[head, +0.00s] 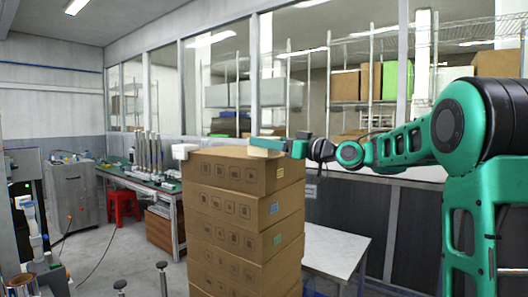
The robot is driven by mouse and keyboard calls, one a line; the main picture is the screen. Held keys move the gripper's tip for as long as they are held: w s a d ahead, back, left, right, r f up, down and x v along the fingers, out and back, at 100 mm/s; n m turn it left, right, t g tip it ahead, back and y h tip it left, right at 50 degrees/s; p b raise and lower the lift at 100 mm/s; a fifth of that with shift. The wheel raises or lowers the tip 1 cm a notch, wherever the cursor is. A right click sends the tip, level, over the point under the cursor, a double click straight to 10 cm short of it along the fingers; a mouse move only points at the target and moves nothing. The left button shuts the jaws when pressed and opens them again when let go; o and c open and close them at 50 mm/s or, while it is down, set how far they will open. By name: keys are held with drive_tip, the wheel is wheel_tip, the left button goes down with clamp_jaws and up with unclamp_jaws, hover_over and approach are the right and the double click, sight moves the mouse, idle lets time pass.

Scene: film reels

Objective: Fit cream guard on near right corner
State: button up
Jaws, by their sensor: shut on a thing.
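A tall stack of cardboard boxes (235,215) stands in the middle of the head view. My gripper (287,147) reaches in from the right at the height of the stack's top. It is shut on a cream guard (266,144), a small pale block. The far top corners are hard to make out, partly behind the guard and gripper.
A white table (335,248) stands right of and behind the stack. A green-topped workbench (130,173), a red stool (123,208) and a metal cabinet (75,205) are at the left. Metal posts (162,278) rise at the bottom front. Floor shows between the stack and cabinet.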

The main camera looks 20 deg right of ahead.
drive_tip(key=shift+f, duration=0.9)
drive_tip(key=shift+f, duration=0.6)
drive_tip(key=o, duration=1.2)
drive_tip(key=shift+c, duration=0.2)
drive_tip(key=shift+s+r, duration=0.1)
drive_tip(key=shift+r, duration=0.6)
drive_tip(key=v, duration=1.1)
drive_tip(key=shift+s+d, duration=0.25)
drive_tip(key=shift+d, duration=0.1)
drive_tip(key=shift+f, duration=0.1)
